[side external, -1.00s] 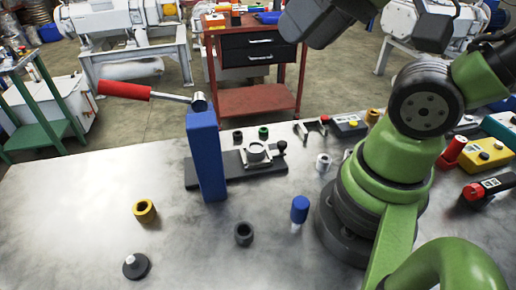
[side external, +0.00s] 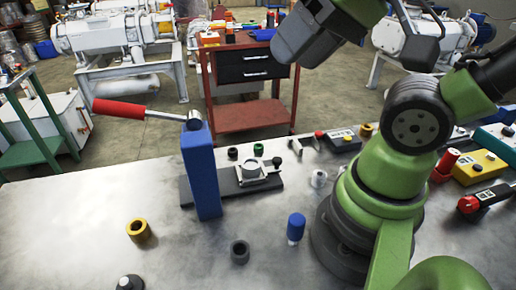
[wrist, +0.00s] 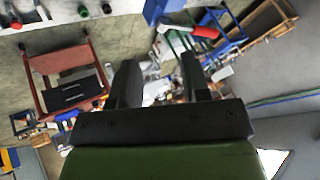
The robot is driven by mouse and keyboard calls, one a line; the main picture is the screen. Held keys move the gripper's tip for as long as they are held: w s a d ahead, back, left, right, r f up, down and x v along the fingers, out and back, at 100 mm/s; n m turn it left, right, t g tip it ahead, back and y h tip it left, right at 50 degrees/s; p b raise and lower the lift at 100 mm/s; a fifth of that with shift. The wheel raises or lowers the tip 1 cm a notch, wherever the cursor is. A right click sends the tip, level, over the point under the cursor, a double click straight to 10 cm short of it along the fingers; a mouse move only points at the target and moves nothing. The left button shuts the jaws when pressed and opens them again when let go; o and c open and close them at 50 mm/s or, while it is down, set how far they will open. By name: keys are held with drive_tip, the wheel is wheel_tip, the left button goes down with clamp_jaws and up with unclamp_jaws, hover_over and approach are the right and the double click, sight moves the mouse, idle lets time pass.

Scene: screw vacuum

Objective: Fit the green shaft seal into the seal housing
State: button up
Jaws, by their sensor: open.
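The small green shaft seal (side external: 258,149) stands on the table behind the press base, beside a similar black ring (side external: 232,153). A round metal ring, seemingly the seal housing (side external: 251,168), sits in a clamp fixture on the press's dark base plate. The seal and housing are apart. My gripper (wrist: 160,82) is open in the wrist view, with nothing between its two black fingers. It is raised well above the table and away from the seal; its fingertips are not clear in the side view. A small green piece (wrist: 107,8) at the wrist view's top edge may be the seal.
The blue press column (side external: 201,170) with a red-handled lever (side external: 120,108) rises left of the housing. A yellow ring (side external: 139,230), dark ring (side external: 240,252), blue-capped bottle (side external: 296,228) and silver part (side external: 319,178) stand around. The left table area is mostly clear.

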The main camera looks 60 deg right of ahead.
drive_tip(key=o, duration=0.3)
